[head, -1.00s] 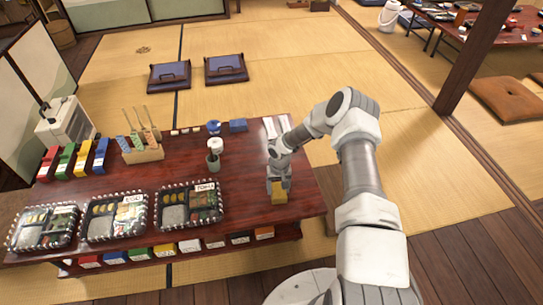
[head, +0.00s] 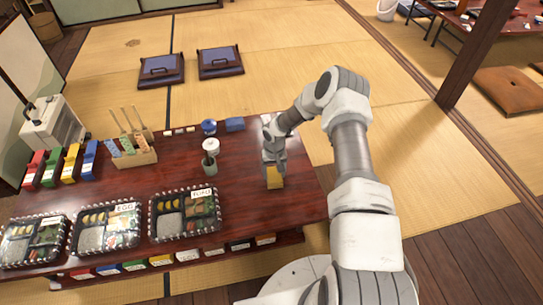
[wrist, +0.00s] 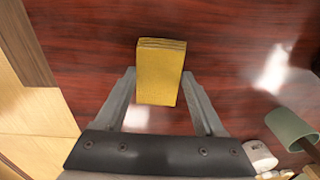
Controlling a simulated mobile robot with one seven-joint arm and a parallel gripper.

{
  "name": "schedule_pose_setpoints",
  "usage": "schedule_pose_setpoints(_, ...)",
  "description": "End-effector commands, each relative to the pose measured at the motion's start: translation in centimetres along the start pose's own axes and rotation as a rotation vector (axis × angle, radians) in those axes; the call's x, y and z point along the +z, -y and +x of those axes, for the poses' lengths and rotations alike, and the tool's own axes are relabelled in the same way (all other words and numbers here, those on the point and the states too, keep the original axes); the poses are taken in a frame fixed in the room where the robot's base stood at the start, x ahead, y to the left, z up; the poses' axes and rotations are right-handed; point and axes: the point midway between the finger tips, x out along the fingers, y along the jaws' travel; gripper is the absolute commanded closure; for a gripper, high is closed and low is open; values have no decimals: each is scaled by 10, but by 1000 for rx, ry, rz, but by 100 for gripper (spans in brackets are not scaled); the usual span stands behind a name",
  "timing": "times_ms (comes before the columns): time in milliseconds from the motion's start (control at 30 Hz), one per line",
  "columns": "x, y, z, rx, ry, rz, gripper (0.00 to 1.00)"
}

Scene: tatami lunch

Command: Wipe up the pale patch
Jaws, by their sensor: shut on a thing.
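My gripper (head: 273,171) is over the right part of the dark red table (head: 240,195), pointing down. It is shut on a yellow layered block (wrist: 160,75), like a sponge or folded cloth. The block also shows below the fingers in the head view (head: 274,182); whether it touches the table is unclear. In the wrist view a pale streak (wrist: 275,70) lies on the table right of the block, and a small pale area (wrist: 138,118) shows between the fingers. I cannot tell whether either is the patch or glare. My arm hides part of the table's back right.
A greenish cup (head: 210,166) with a white top stands left of my gripper. Lunch boxes (head: 184,213) line the table's front. A wooden holder (head: 136,158), blue items (head: 235,124) and coloured boxes (head: 73,163) are farther left and back. The table's right edge is close to my gripper.

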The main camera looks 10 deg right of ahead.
Motion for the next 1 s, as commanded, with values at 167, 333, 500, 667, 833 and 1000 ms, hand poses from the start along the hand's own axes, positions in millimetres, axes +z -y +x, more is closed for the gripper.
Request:
schedule_pose_setpoints(167,-2,1,-28,1,-1,-2,73)
schedule_pose_setpoints(333,-3,2,-43,1,-2,-2,73)
schedule_pose_setpoints(500,-4,2,-59,1,-2,-3,73)
schedule_pose_setpoints(667,-5,3,-73,1,-1,-2,73)
schedule_pose_setpoints(833,-6,4,-80,1,0,-3,73)
schedule_pose_setpoints(1000,-6,4,-80,1,0,-3,73)
